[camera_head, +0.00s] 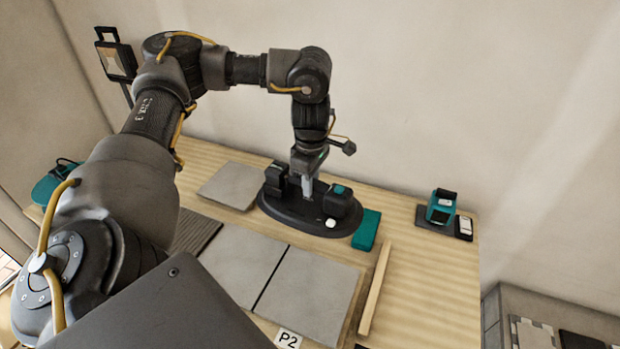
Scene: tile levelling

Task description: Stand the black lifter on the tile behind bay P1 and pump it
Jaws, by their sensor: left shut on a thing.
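The black lifter (280,208) has an oval black base with dark blocks on it, a teal patch and a white button at its right front. It stands upright near the back of the wooden table. My left gripper (308,183) points down over its middle and is shut on its upright grey handle. A grey tile (231,186) lies at the back left, just left of the lifter. Two grey tiles (243,262) (310,295) lie side by side in front. I cannot tell what is under the lifter. A P2 label (288,340) shows; no P1 label is visible. My right gripper is out of view.
A teal block (366,229) lies right of the lifter, and a wooden strip (375,288) lies along the right tile. A teal device (441,207) stands at the table's right edge. A dark ribbed piece (195,231) is partly behind my arm. The table's right part is mostly clear.

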